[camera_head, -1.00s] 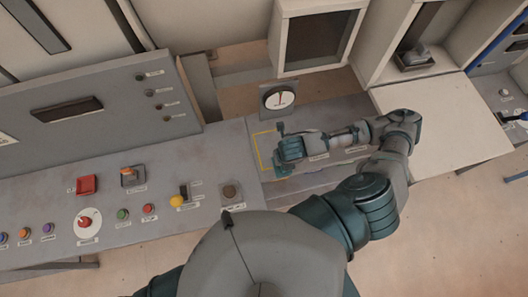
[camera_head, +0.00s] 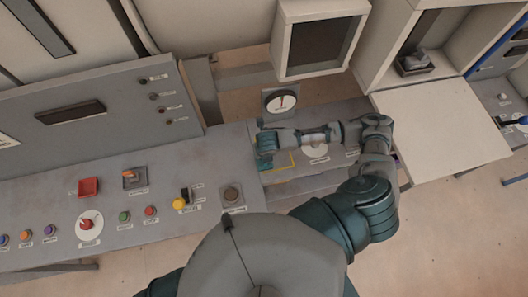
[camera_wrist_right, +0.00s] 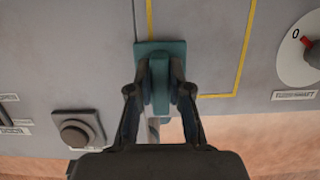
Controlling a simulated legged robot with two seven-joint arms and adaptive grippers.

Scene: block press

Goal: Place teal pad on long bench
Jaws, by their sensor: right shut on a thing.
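My right gripper (camera_head: 264,146) is shut on the upright grip of the teal pad (camera_head: 263,164). In the right wrist view the gripper (camera_wrist_right: 160,97) has a finger on each side of that grip, and the pad's square plate (camera_wrist_right: 177,48) shows beyond it. The pad is over the left side of a yellow outline, near a seam in the grey surface. I cannot tell whether it touches the surface. The long grey bench (camera_head: 60,190) with buttons and knobs runs to the left of that seam. My left gripper is not in view.
A round gauge (camera_head: 281,101) stands behind the yellow outline (camera_head: 293,160). A black button (camera_head: 232,195) and a yellow-knobbed lever (camera_head: 180,203) are on the bench nearby. A pale open flap (camera_head: 440,135) lies at the right. The bench behind the buttons is mostly bare.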

